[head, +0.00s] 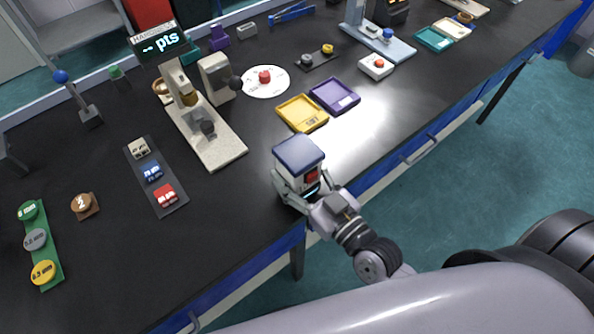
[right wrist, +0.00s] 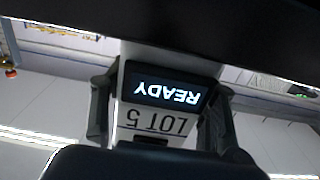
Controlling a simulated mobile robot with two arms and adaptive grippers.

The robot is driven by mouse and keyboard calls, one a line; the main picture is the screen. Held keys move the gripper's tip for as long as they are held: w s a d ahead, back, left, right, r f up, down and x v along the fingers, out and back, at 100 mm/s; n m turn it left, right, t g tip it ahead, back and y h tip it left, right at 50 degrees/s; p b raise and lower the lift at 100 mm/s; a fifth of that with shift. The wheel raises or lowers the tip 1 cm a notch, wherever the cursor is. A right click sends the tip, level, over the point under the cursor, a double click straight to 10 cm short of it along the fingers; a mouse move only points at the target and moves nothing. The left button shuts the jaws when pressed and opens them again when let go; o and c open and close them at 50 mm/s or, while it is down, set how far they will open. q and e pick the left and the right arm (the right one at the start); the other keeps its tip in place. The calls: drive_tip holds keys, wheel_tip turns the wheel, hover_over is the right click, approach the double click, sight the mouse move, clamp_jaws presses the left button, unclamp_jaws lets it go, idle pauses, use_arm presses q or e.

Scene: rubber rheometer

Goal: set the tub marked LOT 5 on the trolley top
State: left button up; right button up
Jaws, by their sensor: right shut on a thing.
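The tub marked LOT 5 (head: 298,155) has a blue top, a pale body and a red patch on its side. My right gripper (head: 303,190) is shut on it, with a finger on either side, at the bench's front edge. I cannot tell whether the tub touches the bench. In the right wrist view the tub (right wrist: 158,122) shows upside-down LOT 5 lettering and a dark display reading READY, between the fingers (right wrist: 160,115). My left gripper is out of view. No trolley top can be made out for certain.
The black bench (head: 250,205) holds a yellow tray (head: 290,112), a purple tray (head: 322,91), a beige instrument (head: 215,150) and a dark strip of coloured blocks (head: 140,170). A grey shelf unit (head: 75,30) stands behind. Green floor (head: 480,160) is clear at right.

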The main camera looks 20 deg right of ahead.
drive_tip(key=shift+f, duration=0.15)
drive_tip(key=o, duration=1.4)
drive_tip(key=shift+c, duration=0.2)
drive_tip(key=shift+r, duration=0.25)
drive_tip(key=shift+s+d+f, duration=0.1)
drive_tip(key=shift+s+f, duration=0.05)
drive_tip(key=shift+s, duration=0.2)
drive_tip(key=b+v, duration=0.2)
drive_tip(key=v, duration=0.9)
